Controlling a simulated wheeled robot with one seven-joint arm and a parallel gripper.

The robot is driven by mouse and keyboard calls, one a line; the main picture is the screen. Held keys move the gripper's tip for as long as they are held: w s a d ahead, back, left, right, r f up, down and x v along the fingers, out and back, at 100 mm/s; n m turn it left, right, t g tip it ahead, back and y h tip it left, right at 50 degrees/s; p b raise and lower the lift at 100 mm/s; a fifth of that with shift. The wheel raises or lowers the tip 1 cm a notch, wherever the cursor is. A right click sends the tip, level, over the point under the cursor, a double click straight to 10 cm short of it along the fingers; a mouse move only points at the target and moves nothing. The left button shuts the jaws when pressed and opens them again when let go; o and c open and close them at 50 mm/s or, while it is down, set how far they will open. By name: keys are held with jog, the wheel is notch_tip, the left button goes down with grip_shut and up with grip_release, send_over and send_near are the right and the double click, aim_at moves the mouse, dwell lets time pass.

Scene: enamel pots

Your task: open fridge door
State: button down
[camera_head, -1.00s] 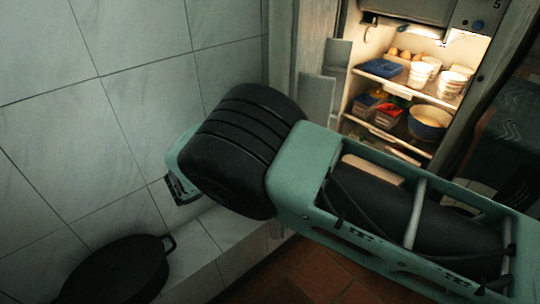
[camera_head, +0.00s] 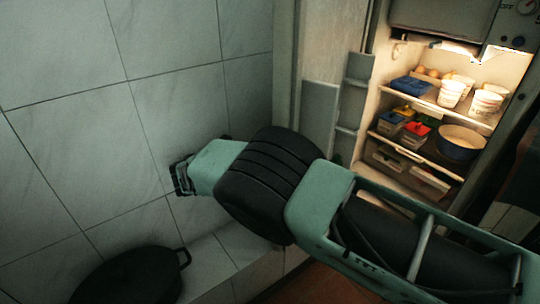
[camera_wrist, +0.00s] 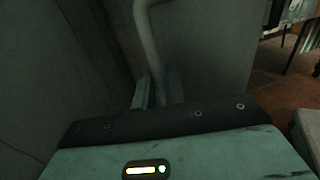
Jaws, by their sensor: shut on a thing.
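The fridge (camera_head: 380,150) stands open at the right of the head view, its lit inside showing. Its door (camera_head: 287,70) stands swung out on the left side, with grey door shelves (camera_head: 319,115) on its inner face. In the wrist view, the handle (camera_wrist: 147,35) is a grey bar that runs down between the fingers of my gripper (camera_wrist: 157,88). The gripper is shut on this handle. The pale door face (camera_wrist: 205,60) lies beside the bar.
Inside the fridge are white tubs (camera_head: 487,102), a blue box (camera_head: 411,85) and a large pot (camera_head: 461,142). A tiled wall (camera_head: 90,110) closes off the left side. A black pan (camera_head: 130,275) lies at lower left. Red-brown floor (camera_head: 310,283) shows below my arm.

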jog(key=shift+w+d+r, duration=0.15)
jog(key=shift+w+d, duration=0.1)
jog(key=shift+d, duration=0.05)
jog(key=c, duration=1.5)
grip_release()
jog(key=shift+o, duration=0.2)
jog(key=shift+s+a, duration=0.1)
jog(key=shift+a, duration=0.05)
jog(key=b+v, duration=0.8)
jog(key=v, duration=0.4)
